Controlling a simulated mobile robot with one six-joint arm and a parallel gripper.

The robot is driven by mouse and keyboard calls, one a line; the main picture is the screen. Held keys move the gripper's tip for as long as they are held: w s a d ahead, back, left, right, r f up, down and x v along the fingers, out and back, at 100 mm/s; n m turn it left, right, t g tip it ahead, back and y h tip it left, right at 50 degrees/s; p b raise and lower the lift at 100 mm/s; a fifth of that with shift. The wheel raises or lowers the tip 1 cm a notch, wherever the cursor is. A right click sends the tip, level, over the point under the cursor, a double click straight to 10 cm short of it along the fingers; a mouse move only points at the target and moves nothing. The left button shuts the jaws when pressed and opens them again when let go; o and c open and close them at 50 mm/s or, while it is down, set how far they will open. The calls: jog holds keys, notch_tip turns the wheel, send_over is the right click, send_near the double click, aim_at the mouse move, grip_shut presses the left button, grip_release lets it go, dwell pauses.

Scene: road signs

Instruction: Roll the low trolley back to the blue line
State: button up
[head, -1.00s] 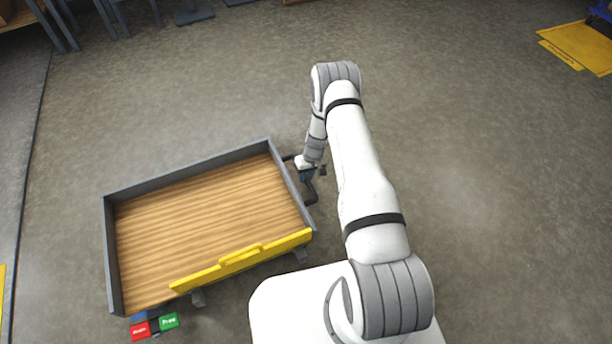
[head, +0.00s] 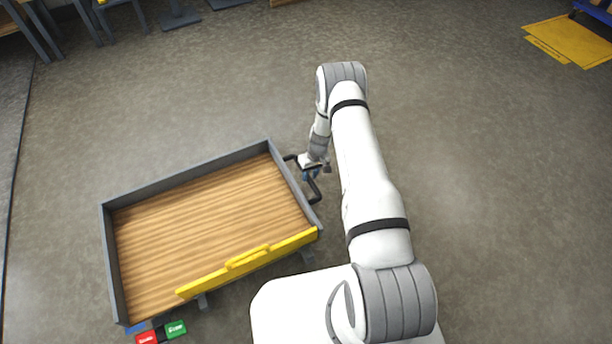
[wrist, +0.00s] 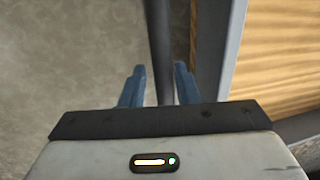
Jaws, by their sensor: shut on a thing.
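The low trolley (head: 127,282) has a wooden deck, grey walls and a yellow front rail (head: 250,262). It stands on the floor at the left in the head view. A dark bar handle (head: 316,191) sticks out from its right end. My gripper (head: 312,174) is shut on this handle; in the wrist view its blue fingers (wrist: 158,88) stand on either side of the dark bar (wrist: 162,45). A red pedal (head: 147,338) and a green pedal (head: 176,329) show below the near left corner.
A yellow plate (head: 572,42) lies on the floor at the far right. My white base is close to the trolley's near right corner.

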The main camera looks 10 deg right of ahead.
jog(key=o, duration=0.4)
jog(key=shift+d, duration=0.15)
notch_tip(320, 180, up, 8)
jog(key=d+p, duration=0.1)
jog(key=p, duration=0.1)
jog(key=shift+w+d+f, duration=0.15)
dwell(0.3)
